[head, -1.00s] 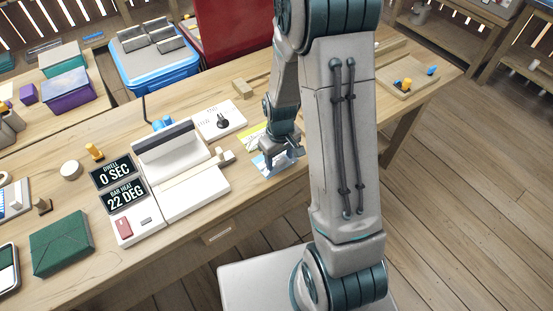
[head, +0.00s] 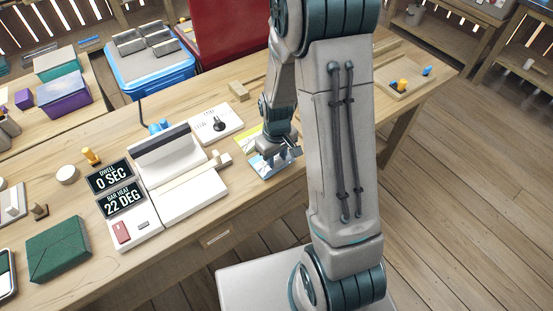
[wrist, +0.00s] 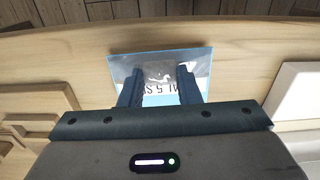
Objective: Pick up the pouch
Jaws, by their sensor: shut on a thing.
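The pouch (head: 264,167) is flat, with a pale blue edge and a clear grey part. In the head view it is at the front edge of the bench, partly hidden by my gripper (head: 285,157). In the wrist view the pouch (wrist: 160,58) shows dark, upside-down lettering and reaches past my gripper's fingertips (wrist: 160,76).
A white sealing machine (head: 190,193) stands left of the pouch, with a white dial panel (head: 216,122) behind it. A yellow sheet (head: 247,138) lies just behind the pouch. A wooden tray (head: 405,87) with small pegs is at the far right. The bench between is mostly clear.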

